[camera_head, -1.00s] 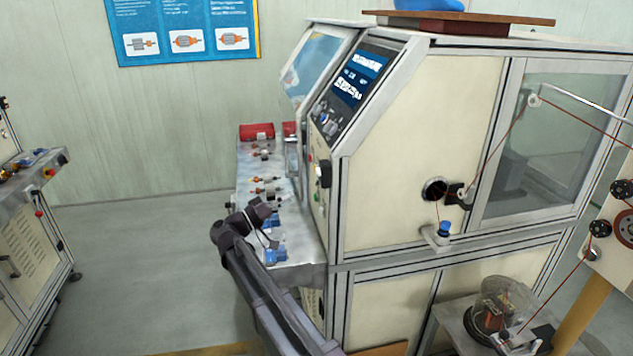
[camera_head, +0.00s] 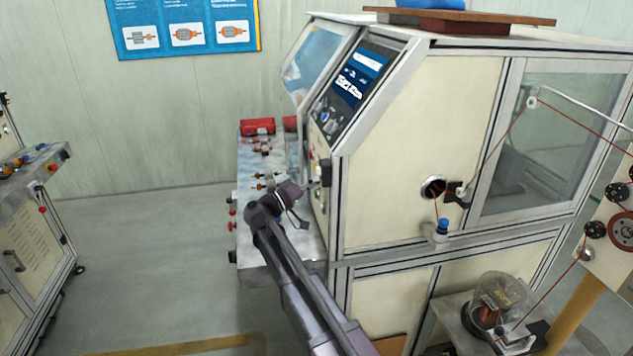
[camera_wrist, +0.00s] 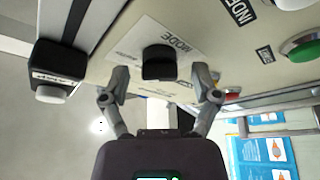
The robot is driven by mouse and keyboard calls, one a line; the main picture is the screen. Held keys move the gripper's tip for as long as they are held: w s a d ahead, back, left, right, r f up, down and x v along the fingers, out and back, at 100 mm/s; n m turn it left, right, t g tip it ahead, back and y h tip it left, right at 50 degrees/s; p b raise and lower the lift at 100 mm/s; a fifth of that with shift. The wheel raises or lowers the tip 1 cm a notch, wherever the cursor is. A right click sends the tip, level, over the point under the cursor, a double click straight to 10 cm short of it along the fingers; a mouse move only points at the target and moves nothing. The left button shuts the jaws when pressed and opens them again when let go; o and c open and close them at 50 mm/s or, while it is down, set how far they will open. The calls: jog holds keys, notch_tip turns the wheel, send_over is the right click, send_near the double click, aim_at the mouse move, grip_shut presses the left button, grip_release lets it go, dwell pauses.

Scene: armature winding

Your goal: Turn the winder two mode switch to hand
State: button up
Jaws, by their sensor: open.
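The mode switch (camera_wrist: 159,62) is a black knob on a white plate marked MODE, in the middle of the wrist view. I cannot tell which position it points to. My gripper (camera_wrist: 161,82) is open, with one finger on each side of the knob and visible gaps between. In the head view my gripper (camera_head: 309,186) is at the front panel of the cream winding machine (camera_head: 415,130); the switch is hidden there. No winder number is readable.
A black box with a white button (camera_wrist: 56,75) sticks out of the panel left of the switch. A green button (camera_wrist: 301,47) is at right. The bench (camera_head: 290,249) with small parts lies below the panel. Open floor (camera_head: 160,260) is at left.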

jog(key=shift+c, duration=0.2)
grip_shut()
jog(key=shift+r+n, duration=0.1)
jog(key=shift+n, duration=0.3)
jog(key=n+g+y+p, duration=0.1)
jog(key=n+p, duration=0.2)
jog(key=n, duration=0.2)
jog(key=n+g+y+p, duration=0.1)
jog(key=n+y+p, duration=0.1)
jog(key=n+p, duration=0.2)
jog(key=n+g+y+p, duration=0.1)
jog(key=n+y+p, duration=0.1)
jog(key=n, duration=0.5)
jog(key=shift+r+p, duration=0.1)
jog(key=shift+p, duration=0.65)
